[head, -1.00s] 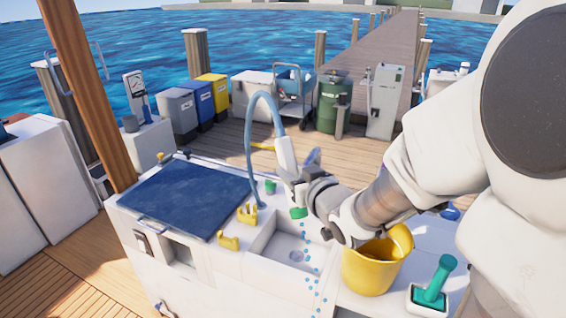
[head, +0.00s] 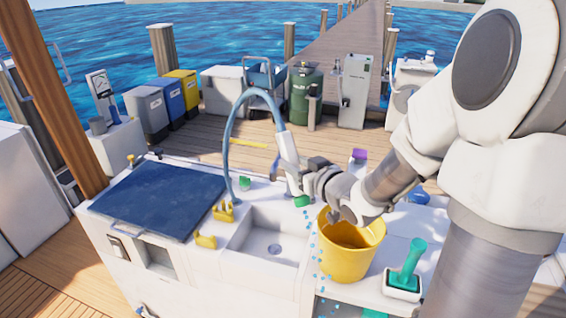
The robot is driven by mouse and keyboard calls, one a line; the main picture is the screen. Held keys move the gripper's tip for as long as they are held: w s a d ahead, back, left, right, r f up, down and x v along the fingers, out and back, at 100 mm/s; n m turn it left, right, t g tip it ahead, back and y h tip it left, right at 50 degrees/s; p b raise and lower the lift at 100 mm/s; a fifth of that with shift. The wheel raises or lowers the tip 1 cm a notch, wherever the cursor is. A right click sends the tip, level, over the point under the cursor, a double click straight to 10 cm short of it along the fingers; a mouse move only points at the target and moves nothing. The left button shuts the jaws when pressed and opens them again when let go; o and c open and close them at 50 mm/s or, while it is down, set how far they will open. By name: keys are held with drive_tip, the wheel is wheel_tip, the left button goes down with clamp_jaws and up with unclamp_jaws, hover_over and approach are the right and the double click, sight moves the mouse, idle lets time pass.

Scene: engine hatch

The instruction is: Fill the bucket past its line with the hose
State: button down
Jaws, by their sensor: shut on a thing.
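The hose (head: 232,130) is a blue tube that arches up from the white counter to a white nozzle (head: 288,150) with a green tip. My gripper (head: 296,178) is shut on the nozzle, which points down just left of the bucket. Blue water drops (head: 311,242) fall from the tip in a line along the bucket's left side and past the counter's front; I see none landing inside. The yellow bucket (head: 345,262) stands upright on the counter, right of the sink. Its far rim is partly hidden by my arm. I cannot make out its line or any water level.
The sink basin (head: 262,245) is left of the bucket. Yellow cleats (head: 206,241) and a dark blue hatch (head: 160,197) lie further left. A green-handled tool (head: 409,265) stands in a white holder close to the bucket's right. Bins and a green drum (head: 305,98) stand behind on the dock.

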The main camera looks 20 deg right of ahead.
drive_tip(key=w+d+f, duration=0.1)
drive_tip(key=w+d, duration=0.1)
drive_tip(key=d, duration=0.7)
drive_tip(key=shift+d+f+p, duration=0.2)
drive_tip(key=shift+f+p, duration=0.05)
drive_tip(key=shift+p, duration=0.2)
drive_tip(key=shift+w, duration=0.1)
idle(6.5)
